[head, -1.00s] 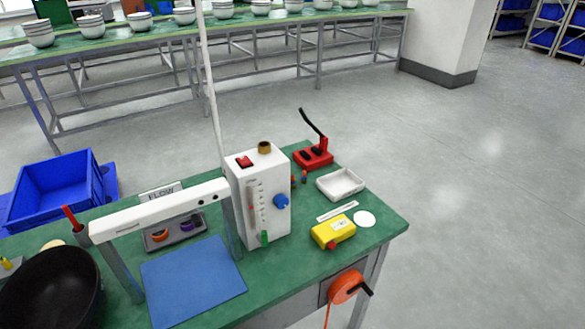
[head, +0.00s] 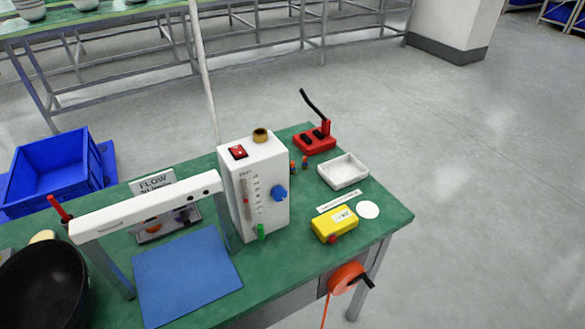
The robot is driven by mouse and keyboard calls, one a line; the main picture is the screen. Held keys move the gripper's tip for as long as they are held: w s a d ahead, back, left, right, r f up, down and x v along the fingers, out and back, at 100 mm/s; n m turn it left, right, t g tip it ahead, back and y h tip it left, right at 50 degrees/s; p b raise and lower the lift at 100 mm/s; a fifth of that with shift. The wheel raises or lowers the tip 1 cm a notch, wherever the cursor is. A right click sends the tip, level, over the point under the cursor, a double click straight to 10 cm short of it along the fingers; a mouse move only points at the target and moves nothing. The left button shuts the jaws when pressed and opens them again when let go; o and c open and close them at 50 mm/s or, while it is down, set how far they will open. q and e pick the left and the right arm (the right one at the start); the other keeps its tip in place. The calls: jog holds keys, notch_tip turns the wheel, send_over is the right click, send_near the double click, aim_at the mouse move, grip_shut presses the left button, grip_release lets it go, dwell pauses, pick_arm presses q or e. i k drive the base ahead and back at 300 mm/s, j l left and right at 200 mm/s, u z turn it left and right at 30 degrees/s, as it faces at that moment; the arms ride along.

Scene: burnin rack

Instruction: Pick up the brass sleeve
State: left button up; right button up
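The brass sleeve (head: 261,135) appears to be the short brass-coloured ring with a dark opening, upright on top of the white flow unit (head: 262,200). It sits beside a red switch (head: 238,152) on the same top face. Neither of my grippers shows in the head view, so whether they are open or shut is not visible.
A white gantry bar (head: 150,205) stands left of the unit over a blue mat (head: 185,277). A red lever tool (head: 314,143), white tray (head: 343,171) and yellow box (head: 334,224) lie right. A thin white pole (head: 203,65) rises behind the unit.

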aim_at(292, 167)
jog(key=i+l+u, duration=0.2)
jog(key=l+u, duration=0.15)
jog(key=i+l+u, duration=0.1)
jog(key=l+u, duration=0.2)
jog(key=l, duration=0.2)
jog(key=l+u, duration=0.35)
jog(key=l, duration=0.15)
jog(key=i, duration=0.05)
